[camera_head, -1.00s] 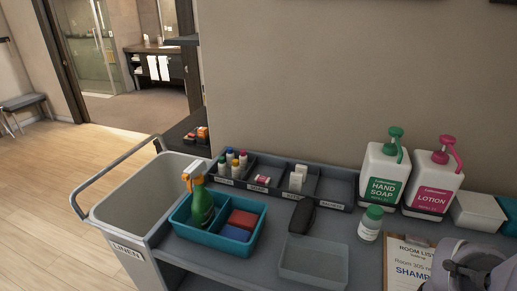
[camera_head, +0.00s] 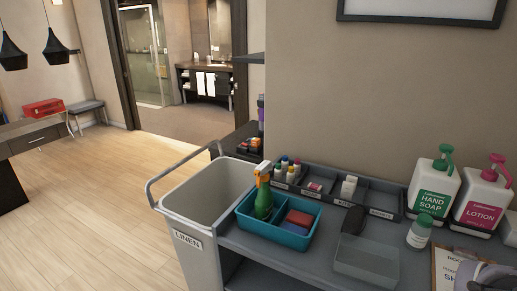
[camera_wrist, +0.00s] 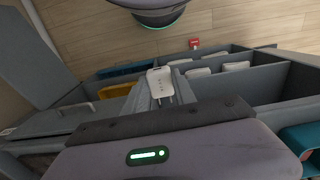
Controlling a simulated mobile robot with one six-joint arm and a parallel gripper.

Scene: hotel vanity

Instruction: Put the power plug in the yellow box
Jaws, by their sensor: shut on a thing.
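A white block-like piece with thin prong-like strips below it, seemingly the power plug (camera_wrist: 160,80), shows in the middle of the wrist view. My gripper (camera_wrist: 162,94) is shut on it, above a grey compartmented space. A small yellow edge (camera_wrist: 115,90) shows left of the plug in the wrist view; I cannot tell whether it is the yellow box. No yellow box is clear in the head view. My arm only shows at the head view's bottom right corner, and the fingers are hidden there.
The grey cart top holds a teal caddy (camera_head: 243,223), a clear tray (camera_head: 348,268), a divided organizer (camera_head: 378,213), a white bottle (camera_head: 419,233) and soap (camera_head: 434,190) and lotion (camera_head: 481,203) dispensers. A linen bin (camera_head: 184,210) stands left. A red box (camera_head: 43,107) lies on a far desk. The floor at left is clear.

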